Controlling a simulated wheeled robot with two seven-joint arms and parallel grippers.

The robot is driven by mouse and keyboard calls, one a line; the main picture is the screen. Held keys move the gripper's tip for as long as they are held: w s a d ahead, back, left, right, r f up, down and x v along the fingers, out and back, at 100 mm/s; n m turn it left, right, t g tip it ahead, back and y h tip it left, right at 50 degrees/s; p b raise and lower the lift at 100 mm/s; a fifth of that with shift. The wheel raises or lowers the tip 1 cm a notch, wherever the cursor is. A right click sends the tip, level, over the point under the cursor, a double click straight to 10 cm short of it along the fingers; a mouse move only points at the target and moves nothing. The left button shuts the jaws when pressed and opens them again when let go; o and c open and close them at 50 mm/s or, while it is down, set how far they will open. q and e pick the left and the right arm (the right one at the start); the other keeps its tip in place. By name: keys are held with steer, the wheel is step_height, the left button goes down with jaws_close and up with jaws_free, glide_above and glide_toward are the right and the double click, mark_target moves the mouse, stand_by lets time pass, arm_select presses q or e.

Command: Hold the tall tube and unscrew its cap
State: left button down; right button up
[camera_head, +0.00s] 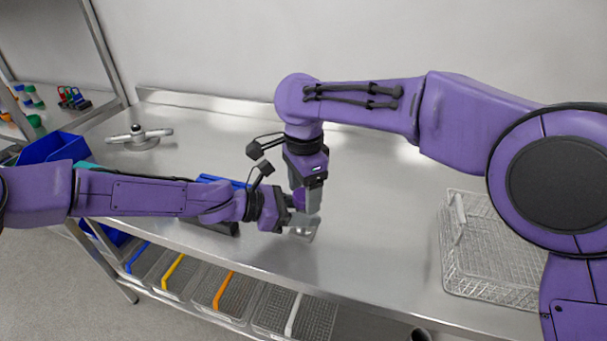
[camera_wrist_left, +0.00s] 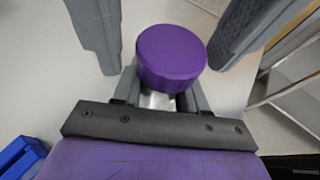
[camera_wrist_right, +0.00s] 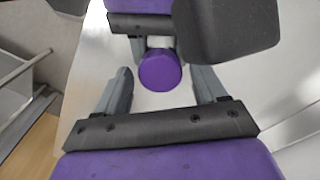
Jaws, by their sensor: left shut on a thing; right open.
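The tall tube has a round purple cap (camera_wrist_left: 171,57), which faces up toward the left wrist camera. Part of its clear body (camera_wrist_left: 158,100) shows just below the cap; the rest is hidden. My left gripper (camera_head: 298,217) is shut on the tube under the cap, with its fingers on both sides. My right gripper (camera_head: 308,199) points down from above and is open. In the right wrist view the cap (camera_wrist_right: 160,71) lies between its spread fingers (camera_wrist_right: 162,85), with gaps on both sides. I see no contact there.
The steel table (camera_head: 370,250) has free room right of the grippers. A wire basket (camera_head: 490,255) stands at the right. A metal fitting (camera_head: 138,137) and blue bins (camera_head: 55,147) are at the left. Baskets with coloured strips (camera_head: 215,290) sit below the front edge.

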steer(key=shift+f, duration=0.1)
steer(key=c, duration=1.1)
steer(key=n, duration=0.6)
steer(key=shift+n, duration=0.3)
